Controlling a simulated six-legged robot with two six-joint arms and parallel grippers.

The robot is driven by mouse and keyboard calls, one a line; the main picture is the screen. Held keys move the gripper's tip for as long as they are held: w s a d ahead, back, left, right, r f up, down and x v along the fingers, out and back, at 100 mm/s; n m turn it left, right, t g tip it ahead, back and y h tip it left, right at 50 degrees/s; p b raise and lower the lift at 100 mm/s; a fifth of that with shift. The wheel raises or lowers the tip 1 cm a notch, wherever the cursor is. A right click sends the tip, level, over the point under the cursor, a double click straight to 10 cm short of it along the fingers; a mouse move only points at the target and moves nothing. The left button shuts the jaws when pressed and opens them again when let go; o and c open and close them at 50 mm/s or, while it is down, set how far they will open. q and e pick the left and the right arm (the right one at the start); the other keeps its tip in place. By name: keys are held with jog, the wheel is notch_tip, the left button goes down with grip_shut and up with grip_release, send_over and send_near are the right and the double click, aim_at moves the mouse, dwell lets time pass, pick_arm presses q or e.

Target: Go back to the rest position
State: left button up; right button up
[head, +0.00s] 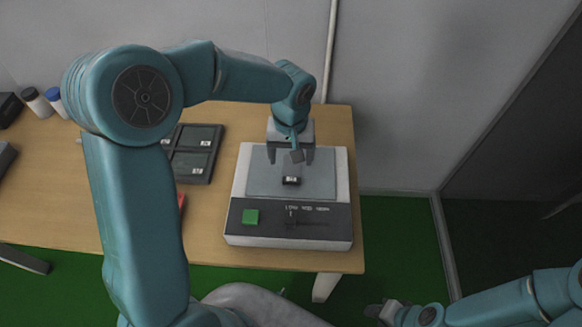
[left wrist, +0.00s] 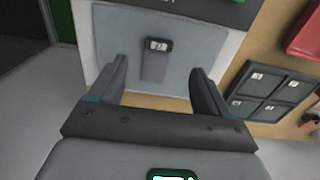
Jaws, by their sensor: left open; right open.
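My left gripper (head: 291,157) is open above a white testing device (head: 240,185) with a grey plate (head: 262,183). A small black part with a white label (head: 291,180) lies on the plate, just in front of the fingers. In the left wrist view, my left gripper (left wrist: 158,72) has its two fingers spread and nothing between them. The black part (left wrist: 158,45) rests on the plate beyond the fingertips, apart from them. My right gripper (head: 382,311) is low at the bottom of the head view, away from the table, and looks empty.
The device has a green button (head: 250,217) on its dark front panel. A dark compartment tray (head: 194,155) stands left of it, and a red bin (left wrist: 304,35) shows in the left wrist view. Bottles (head: 38,103) stand far left. A wall is behind the table (head: 50,190).

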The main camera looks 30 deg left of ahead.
pick_arm(q)
notch_tip(320, 180, up, 2)
jog(key=shift+s, duration=0.1)
dwell(0.6)
